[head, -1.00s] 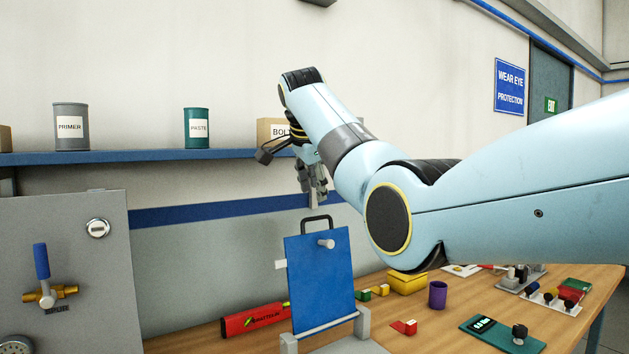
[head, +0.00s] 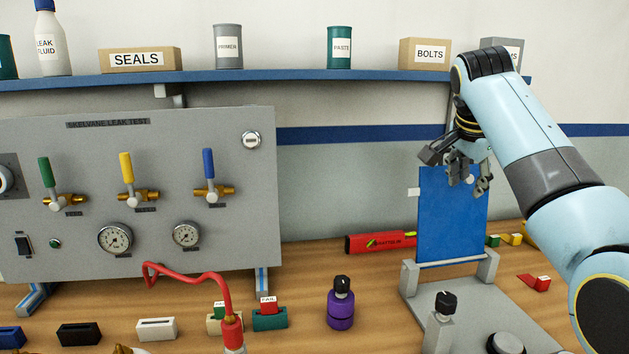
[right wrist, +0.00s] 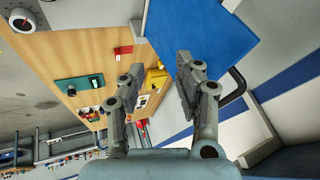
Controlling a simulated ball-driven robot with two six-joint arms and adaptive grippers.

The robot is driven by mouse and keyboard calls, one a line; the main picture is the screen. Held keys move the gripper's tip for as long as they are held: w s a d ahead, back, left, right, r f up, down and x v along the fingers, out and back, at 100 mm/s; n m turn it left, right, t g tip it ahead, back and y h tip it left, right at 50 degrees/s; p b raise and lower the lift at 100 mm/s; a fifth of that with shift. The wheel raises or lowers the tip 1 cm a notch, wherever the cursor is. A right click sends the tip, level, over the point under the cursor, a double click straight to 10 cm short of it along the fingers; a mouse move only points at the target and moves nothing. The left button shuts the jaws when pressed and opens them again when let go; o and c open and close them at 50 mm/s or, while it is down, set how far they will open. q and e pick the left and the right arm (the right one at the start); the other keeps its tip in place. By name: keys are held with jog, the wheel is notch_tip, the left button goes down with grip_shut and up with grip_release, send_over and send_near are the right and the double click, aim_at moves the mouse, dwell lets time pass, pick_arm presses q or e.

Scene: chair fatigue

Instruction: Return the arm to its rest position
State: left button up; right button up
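My right arm comes in from the right in the head view. Its gripper (head: 468,178) is in front of the upper part of an upright blue panel (head: 450,225). In the right wrist view the two fingers of my right gripper (right wrist: 159,66) stand apart with nothing between them. The blue panel (right wrist: 205,30) and its black handle (right wrist: 238,85) lie beyond the right finger there. I cannot tell if the finger touches them. In the head view the handle is hidden by the gripper. My left arm and gripper are not in view.
The blue panel stands on a grey fixture (head: 452,305) on the wooden bench. A leak-test panel (head: 215,135) with several valves is at left. A shelf (head: 290,75) with cans and boxes runs behind. A purple bottle (head: 341,310) and red level (head: 375,243) are near the fixture.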

jog(key=s+f+n+y, duration=0.1)
jog(key=s+f+n, duration=0.3)
jog(key=s+f, duration=0.55)
jog(key=s+f+n, duration=0.4)
jog(key=s+f, duration=0.3)
jog(key=s, duration=0.5)
jog(key=s+a+n+g+y, duration=0.2)
jog(key=s+n, duration=0.5)
jog(key=s, duration=1.4)
notch_tip(320, 180, down, 35)
jog(key=s+d+g+b, duration=0.1)
jog(key=s+b, duration=0.1)
jog(key=b, duration=0.7)
jog(key=s+f+b, duration=0.3)
jog(key=s+f, duration=0.6)
jog(key=f, duration=0.3)
jog(key=s+d+f+g+b, duration=0.1)
jog(key=s+f+b, duration=0.3)
jog(key=s+f, duration=0.5)
notch_tip(320, 180, down, 4)
jog(key=shift+s+r+m, duration=0.15)
jog(key=shift+s+m, duration=0.15)
jog(key=shift+s, duration=0.05)
